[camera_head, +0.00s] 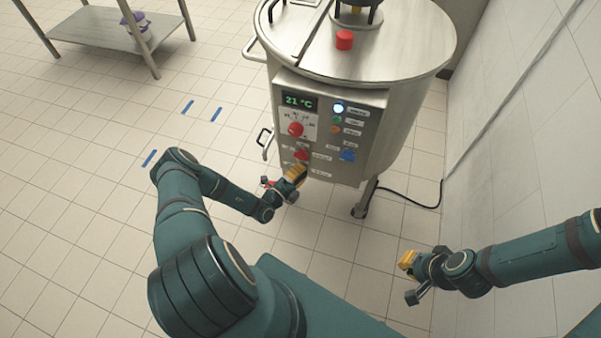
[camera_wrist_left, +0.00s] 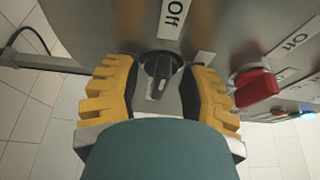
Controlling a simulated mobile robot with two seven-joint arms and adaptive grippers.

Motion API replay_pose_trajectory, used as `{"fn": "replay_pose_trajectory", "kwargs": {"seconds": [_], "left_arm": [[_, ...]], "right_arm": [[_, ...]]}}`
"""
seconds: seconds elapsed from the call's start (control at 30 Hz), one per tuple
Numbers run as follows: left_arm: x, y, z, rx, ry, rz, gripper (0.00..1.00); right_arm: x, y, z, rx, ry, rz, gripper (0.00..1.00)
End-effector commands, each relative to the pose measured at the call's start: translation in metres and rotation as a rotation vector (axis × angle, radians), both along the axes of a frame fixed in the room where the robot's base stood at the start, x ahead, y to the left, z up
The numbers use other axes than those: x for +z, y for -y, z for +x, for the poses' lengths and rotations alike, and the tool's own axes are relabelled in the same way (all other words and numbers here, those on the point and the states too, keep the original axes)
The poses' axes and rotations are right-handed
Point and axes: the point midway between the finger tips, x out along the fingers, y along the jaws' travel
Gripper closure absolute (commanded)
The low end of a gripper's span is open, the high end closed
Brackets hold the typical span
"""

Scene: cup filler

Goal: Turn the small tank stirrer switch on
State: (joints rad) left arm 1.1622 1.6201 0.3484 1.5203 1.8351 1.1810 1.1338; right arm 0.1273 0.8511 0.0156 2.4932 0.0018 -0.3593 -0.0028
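The steel tank (camera_head: 400,95) carries a control panel (camera_head: 345,110). In the left wrist view a black rotary switch (camera_wrist_left: 160,75) sits on the panel with an "Off" label (camera_wrist_left: 172,18) beside it. My left gripper (camera_wrist_left: 163,95) is open, with one yellow finger on each side of this switch and narrow gaps showing. In the head view the left gripper (camera_head: 296,174) is at the panel's lower left edge and hides the switch. My right gripper (camera_head: 408,262) is empty, away from the tank at lower right; its finger opening is too small to judge.
A red knob (camera_wrist_left: 254,87) is close beside the right finger. The panel also has a display reading 21 °C (camera_head: 298,101), a red dial (camera_head: 296,129), a blue knob (camera_head: 347,155) and lights. A wall (camera_head: 530,130) is at right; a steel shelf (camera_head: 100,28) stands far left.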

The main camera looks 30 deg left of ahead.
Motion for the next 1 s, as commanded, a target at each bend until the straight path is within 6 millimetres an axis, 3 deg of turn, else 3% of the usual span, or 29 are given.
{"fn": "replay_pose_trajectory", "kwargs": {"seconds": [0.03,0.1,0.13,0.57,1.0], "left_arm": [[0.0,0.0,0.0,0.0,0.0,0.0,0.7],[0.0,0.0,0.0,0.0,0.0,0.0,0.94],[0.0,0.0,0.0,0.0,0.0,0.0,1.0],[0.001,0.0,0.0,0.0,-0.009,0.038,1.0],[0.005,0.001,0.0,-0.001,-0.084,0.344,1.0]], "right_arm": [[0.0,0.0,0.0,0.0,0.0,0.0,1.0],[0.0,0.0,0.0,0.0,0.0,0.0,1.0],[0.0,0.0,0.0,0.0,0.0,0.0,1.0],[0.005,0.0,-0.001,0.001,-0.002,0.0,1.0],[0.042,-0.001,-0.007,0.004,-0.018,0.004,1.0]]}}
